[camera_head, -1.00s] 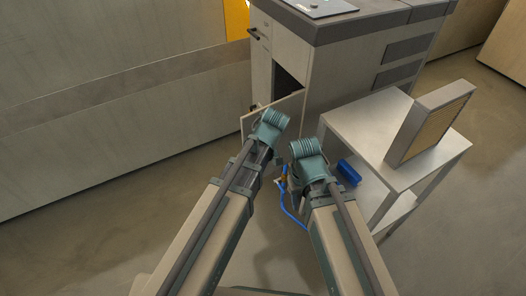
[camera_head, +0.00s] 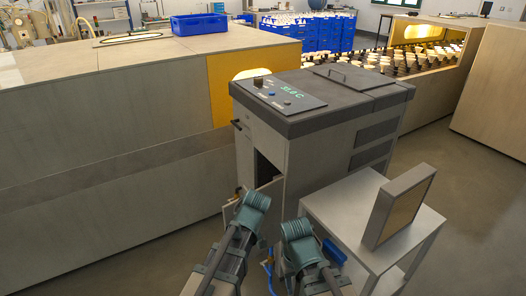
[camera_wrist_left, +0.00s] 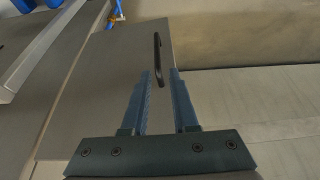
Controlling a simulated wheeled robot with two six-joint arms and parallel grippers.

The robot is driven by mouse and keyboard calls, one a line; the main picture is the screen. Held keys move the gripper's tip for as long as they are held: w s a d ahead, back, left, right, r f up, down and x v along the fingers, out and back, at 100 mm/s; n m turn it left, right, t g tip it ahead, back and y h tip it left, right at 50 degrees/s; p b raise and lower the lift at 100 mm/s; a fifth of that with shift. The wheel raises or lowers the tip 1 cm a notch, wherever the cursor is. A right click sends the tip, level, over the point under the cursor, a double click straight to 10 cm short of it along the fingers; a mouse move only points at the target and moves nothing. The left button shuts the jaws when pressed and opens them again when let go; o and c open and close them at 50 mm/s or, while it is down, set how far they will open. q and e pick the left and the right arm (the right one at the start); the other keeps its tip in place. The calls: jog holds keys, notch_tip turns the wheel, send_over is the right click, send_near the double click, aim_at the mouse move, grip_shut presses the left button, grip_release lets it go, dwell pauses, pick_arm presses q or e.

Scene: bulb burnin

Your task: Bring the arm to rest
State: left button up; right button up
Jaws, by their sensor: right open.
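My left arm's teal wrist (camera_head: 252,210) is in front of the cabinet's open door in the head view, its fingers hidden there. In the left wrist view my left gripper (camera_wrist_left: 160,72) is open, with a clear gap between its fingers. A black bar handle (camera_wrist_left: 157,50) on a grey panel (camera_wrist_left: 105,85) shows at and beyond the fingertips; I cannot tell whether they touch it. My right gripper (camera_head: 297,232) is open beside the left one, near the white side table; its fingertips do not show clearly.
The grey cabinet (camera_head: 330,150) has a control panel (camera_head: 278,92) on top and an open lower door (camera_head: 262,196). A white side table (camera_head: 345,208) holds a framed filter-like panel (camera_head: 402,205). A blue object (camera_head: 334,252) is by the table. Open floor (camera_head: 470,190) lies at right.

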pick_arm(q)
jog(key=s+d+r+m+g+p, duration=0.1)
jog(key=s+d+r+m+p, duration=0.1)
jog(key=s+r+m+p, duration=0.3)
jog(key=s+d+r+m+g+h+p, duration=0.1)
jog(key=s+r+m+p, duration=0.4)
jog(key=s, duration=0.5)
jog(key=shift+s+d+r+m+g+h+p, duration=0.25)
jog(key=shift+d+m+g+p, duration=0.5)
jog(key=shift+d, duration=0.5)
pick_arm(e)
notch_tip(320, 180, up, 12)
pick_arm(q)
jog(key=shift+s, duration=0.1)
pick_arm(e)
jog(key=shift+f, duration=0.1)
